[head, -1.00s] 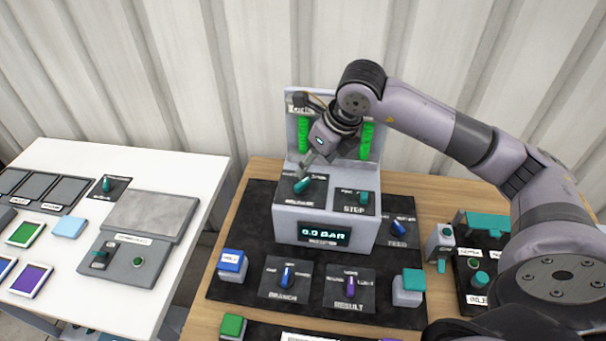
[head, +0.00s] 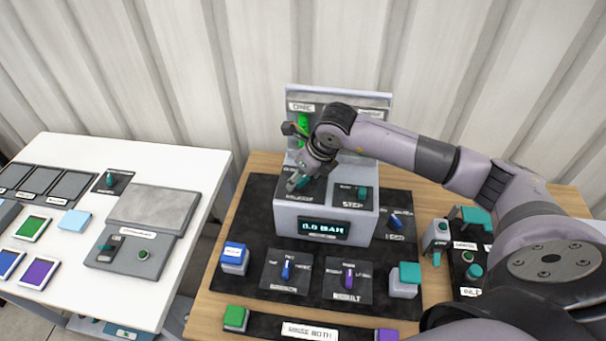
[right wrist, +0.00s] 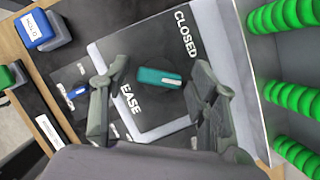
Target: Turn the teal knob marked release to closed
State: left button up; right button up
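The teal release knob (right wrist: 160,77) sits on a dark plate on top of the grey console. In the right wrist view its pale pointer mark is at its right end; the word CLOSED (right wrist: 186,35) is above right, and part of the RELEASE lettering shows below left. My right gripper (right wrist: 158,92) is open, one finger on each side of the knob, with visible gaps. In the head view the right gripper (head: 298,183) is low over the console top and partly hides the knob. My left gripper is not in view.
The console (head: 285,213) has a 0.0 BAR display and a teal STEP knob (head: 362,193) close right. Behind stands a panel with green coils (right wrist: 292,95). A blue button block (head: 234,258) and other knobs are in front. A white table (head: 190,165) stands left.

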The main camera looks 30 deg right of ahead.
jog(key=c, duration=1)
jog(key=shift+f+n+b, duration=0.15)
jog(key=shift+n+b, duration=0.25)
jog(key=shift+b, duration=0.35)
jog(key=n+y+b, duration=0.1)
jog(key=n+b, duration=0.1)
jog(key=b, duration=0.1)
jog(key=n+g+y+b, duration=0.1)
jog(key=n+b, duration=0.2)
jog(key=shift+w+d+n+b, duration=0.1)
jog(key=shift+w+n+b, duration=0.05)
jog(key=shift+n+b, duration=0.2)
jog(key=n+g+b, duration=0.1)
jog(key=n+b, duration=0.1)
jog(key=n, duration=0.1)
jog(key=shift+n+y+b, duration=0.25)
jog(key=shift+y+b, duration=0.1)
jog(key=shift+y, duration=0.05)
jog(key=shift+r+n+g+b, duration=0.2)
jog(key=shift+n+g+b, duration=0.85)
jog(key=shift+n, duration=0.85)
